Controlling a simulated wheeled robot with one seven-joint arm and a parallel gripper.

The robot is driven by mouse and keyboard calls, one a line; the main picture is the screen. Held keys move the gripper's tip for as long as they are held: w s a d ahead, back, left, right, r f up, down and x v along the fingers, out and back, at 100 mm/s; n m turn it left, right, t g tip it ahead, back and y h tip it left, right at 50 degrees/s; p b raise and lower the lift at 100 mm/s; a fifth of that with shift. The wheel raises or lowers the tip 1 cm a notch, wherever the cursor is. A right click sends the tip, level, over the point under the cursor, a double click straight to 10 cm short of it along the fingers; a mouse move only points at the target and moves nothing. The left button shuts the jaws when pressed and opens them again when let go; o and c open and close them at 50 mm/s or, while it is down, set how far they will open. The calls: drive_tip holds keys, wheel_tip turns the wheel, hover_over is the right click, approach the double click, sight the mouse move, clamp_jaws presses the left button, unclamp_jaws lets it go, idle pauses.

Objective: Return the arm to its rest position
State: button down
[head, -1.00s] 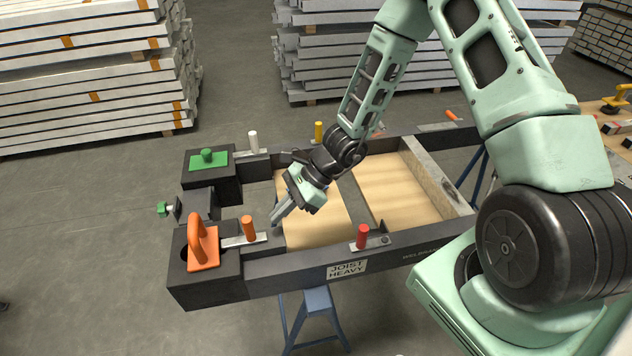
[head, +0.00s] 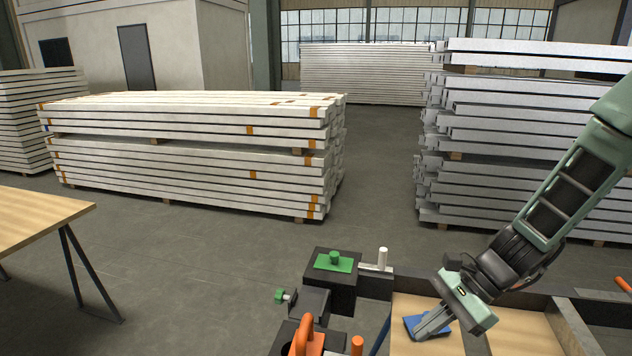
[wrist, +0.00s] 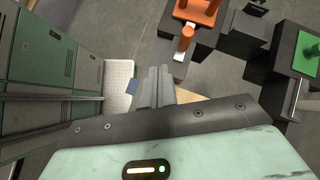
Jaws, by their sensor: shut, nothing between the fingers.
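My gripper (head: 433,330) is at the lower right of the head view, at the end of my green arm. It is over the frame's wooden panel area, and its fingers are together with nothing between them. In the wrist view the shut fingers (wrist: 154,88) show near the middle, with the orange-topped end of the frame beyond them. A blue piece (head: 414,326) shows beside the fingertips in the head view; I cannot tell whether they touch it.
The dark frame (head: 377,283) carries a green-handled block (head: 333,262), an orange handle (head: 304,338) and a white peg (head: 382,258). A wooden table (head: 40,218) stands at the left. Stacked beams (head: 190,150) stand behind, with open grey floor between.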

drive_tip(key=s+a+r+n+h, duration=0.4)
drive_tip(key=s+r+n, duration=0.1)
drive_tip(key=s+n, duration=0.4)
drive_tip(key=s+a+r+n+h, duration=0.4)
drive_tip(key=s+r+n, duration=0.2)
drive_tip(key=s+n, duration=0.3)
drive_tip(key=shift+s+n+t, duration=0.25)
drive_tip(key=shift+n+t, duration=0.15)
drive_tip(key=shift+n, duration=2)
drive_tip(key=shift+r, duration=0.1)
